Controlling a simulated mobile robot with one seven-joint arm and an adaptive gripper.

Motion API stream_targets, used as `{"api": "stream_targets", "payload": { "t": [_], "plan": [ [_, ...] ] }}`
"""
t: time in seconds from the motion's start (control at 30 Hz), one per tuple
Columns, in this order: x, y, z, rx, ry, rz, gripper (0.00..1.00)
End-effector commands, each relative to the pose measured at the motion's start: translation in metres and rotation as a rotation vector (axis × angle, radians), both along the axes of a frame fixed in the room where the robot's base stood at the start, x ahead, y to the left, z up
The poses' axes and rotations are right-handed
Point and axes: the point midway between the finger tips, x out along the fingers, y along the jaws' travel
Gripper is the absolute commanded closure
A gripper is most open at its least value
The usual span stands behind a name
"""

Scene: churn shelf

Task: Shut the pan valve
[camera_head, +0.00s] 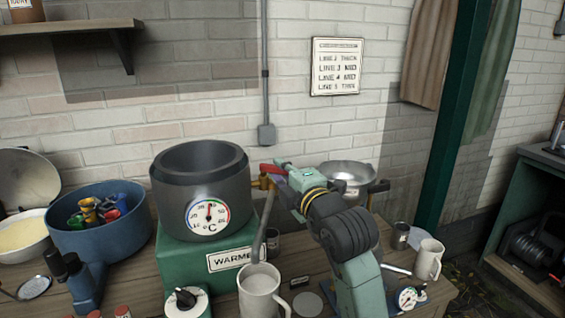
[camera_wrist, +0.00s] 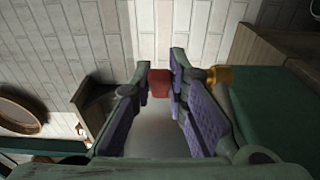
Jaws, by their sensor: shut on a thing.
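The pan is a dark grey pot (camera_head: 200,180) with a round °C dial, standing on a green warmer box (camera_head: 180,262). A brass valve (camera_head: 260,183) comes out of its right side, with a red handle (camera_head: 269,168). My gripper (camera_head: 279,171) is at the handle, reaching in from the right. In the wrist view, the fingertips of my gripper (camera_wrist: 161,80) are closed on the red handle (camera_wrist: 160,85), which shows between them. The brass valve (camera_wrist: 218,75) shows just right of the fingers. My gripper hides part of the valve in the head view.
A white mug (camera_head: 260,292) stands below the valve, with a grey ladle-like rod rising from it. A metal bowl (camera_head: 348,172) is behind my arm. A blue tub (camera_head: 98,225) of coloured items is at left. Another mug (camera_head: 428,260) stands at right.

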Motion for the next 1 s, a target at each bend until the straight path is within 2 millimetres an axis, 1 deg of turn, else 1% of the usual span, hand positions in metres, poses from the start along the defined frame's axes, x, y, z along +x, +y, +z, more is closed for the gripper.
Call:
{"api": "stream_targets", "payload": {
  "t": [0.03,0.3,0.7,1.0],
  "plan": [
    [-0.004,0.005,0.001,-0.001,-0.003,-0.039,1.0],
    [-0.01,0.007,-0.005,-0.005,-0.008,-0.225,1.0],
    [-0.016,0.011,-0.009,-0.006,-0.009,-0.423,1.0],
    [-0.02,0.016,-0.008,-0.002,-0.007,-0.545,1.0]
  ]
}}
